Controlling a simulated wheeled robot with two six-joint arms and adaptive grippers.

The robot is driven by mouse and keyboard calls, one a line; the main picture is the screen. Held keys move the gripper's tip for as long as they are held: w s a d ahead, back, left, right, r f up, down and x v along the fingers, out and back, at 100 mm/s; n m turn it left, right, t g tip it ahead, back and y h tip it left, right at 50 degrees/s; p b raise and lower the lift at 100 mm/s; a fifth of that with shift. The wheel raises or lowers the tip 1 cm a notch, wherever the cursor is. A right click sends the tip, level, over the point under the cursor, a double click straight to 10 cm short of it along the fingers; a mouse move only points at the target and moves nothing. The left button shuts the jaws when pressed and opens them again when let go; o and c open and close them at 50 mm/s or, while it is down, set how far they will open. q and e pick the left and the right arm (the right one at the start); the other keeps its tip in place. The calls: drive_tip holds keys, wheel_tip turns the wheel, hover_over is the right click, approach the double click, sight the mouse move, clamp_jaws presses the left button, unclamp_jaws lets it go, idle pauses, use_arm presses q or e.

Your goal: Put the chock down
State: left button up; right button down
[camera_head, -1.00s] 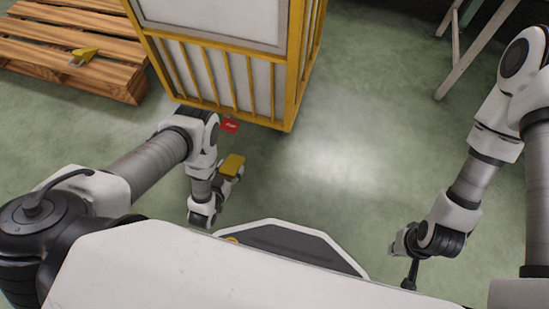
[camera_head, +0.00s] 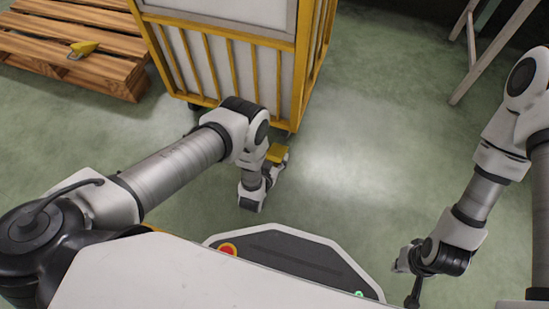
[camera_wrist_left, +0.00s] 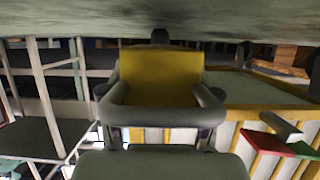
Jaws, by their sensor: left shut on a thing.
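My left gripper (camera_head: 272,166) is shut on a yellow chock (camera_head: 277,153), out over the floor near the lower right corner of the yellow-framed cage cart (camera_head: 215,40). In the left wrist view the chock (camera_wrist_left: 160,76) fills the space between the fingers (camera_wrist_left: 160,112); the grey-green floor lies across the top of that view. I cannot tell the gap between chock and floor. A second yellow chock (camera_head: 83,48) lies on the wooden pallet (camera_head: 110,72) at the upper left. My right gripper (camera_head: 404,262) hangs at the lower right; its fingers are too unclear to judge.
The cart stands just beyond my left arm, with dark wheels (camera_head: 195,106) under it. Open green floor (camera_head: 370,150) lies to the right of the cart. Table legs (camera_head: 490,60) stand at the upper right. A red piece (camera_wrist_left: 267,143) shows at right in the left wrist view.

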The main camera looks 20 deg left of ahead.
use_arm(q)
drive_tip(key=shift+f+b, duration=0.3)
drive_tip(key=shift+b, duration=0.1)
drive_tip(key=shift+f, duration=0.1)
